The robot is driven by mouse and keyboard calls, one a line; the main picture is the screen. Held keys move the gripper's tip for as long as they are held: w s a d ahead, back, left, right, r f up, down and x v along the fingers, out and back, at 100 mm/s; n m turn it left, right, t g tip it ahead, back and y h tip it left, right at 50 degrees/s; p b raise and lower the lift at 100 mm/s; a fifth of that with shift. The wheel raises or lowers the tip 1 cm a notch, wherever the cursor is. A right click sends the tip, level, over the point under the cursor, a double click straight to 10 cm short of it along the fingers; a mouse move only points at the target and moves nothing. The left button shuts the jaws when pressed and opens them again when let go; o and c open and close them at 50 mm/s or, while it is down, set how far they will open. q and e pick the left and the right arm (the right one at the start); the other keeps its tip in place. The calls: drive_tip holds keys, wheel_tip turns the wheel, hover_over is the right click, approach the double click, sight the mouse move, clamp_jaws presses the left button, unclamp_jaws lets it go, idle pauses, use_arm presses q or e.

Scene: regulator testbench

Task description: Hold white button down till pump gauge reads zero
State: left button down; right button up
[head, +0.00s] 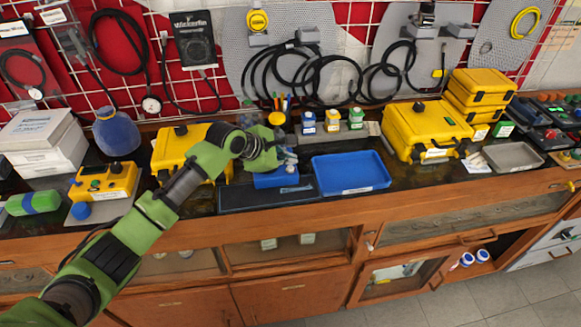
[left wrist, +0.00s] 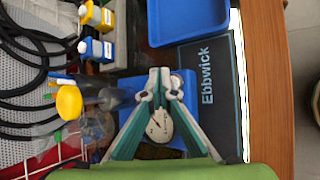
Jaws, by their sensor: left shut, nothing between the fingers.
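My left gripper (head: 286,160) is over a blue test pump (head: 276,181) on the dark bench. In the left wrist view my left gripper (left wrist: 163,78) has its green-and-grey fingers together with nothing between them. The pump's round white gauge (left wrist: 160,126) shows between the finger links, with a dark needle; its reading is too small to tell. Blue pump body (left wrist: 188,84) shows beside the fingertips. I cannot make out the white button; the fingers may cover it. Whether the fingertips touch the pump is unclear. My right gripper is out of view.
A yellow knob (left wrist: 69,103) on a clear part stands beside the pump. A dark Ebbwick mat (head: 262,198) lies in front. An empty blue tray (head: 350,173) is to the right, small bottles (head: 332,120) behind. A yellow case (head: 172,150) stands behind my left arm.

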sight(289, 169)
use_arm(q)
drive_tip(key=shift+f+p, duration=0.3)
drive_tip(key=shift+p, duration=0.1)
drive_tip(key=shift+f, duration=0.1)
drive_tip(key=shift+s+f, duration=0.1)
drive_tip(key=shift+f, duration=0.55)
idle(2.4)
idle(0.5)
drive_tip(key=shift+r+p, duration=1)
drive_tip(key=shift+p, duration=0.4)
wheel_tip(289, 169, up, 5)
drive_tip(key=p, duration=0.6)
drive_tip(key=shift+r, duration=0.1)
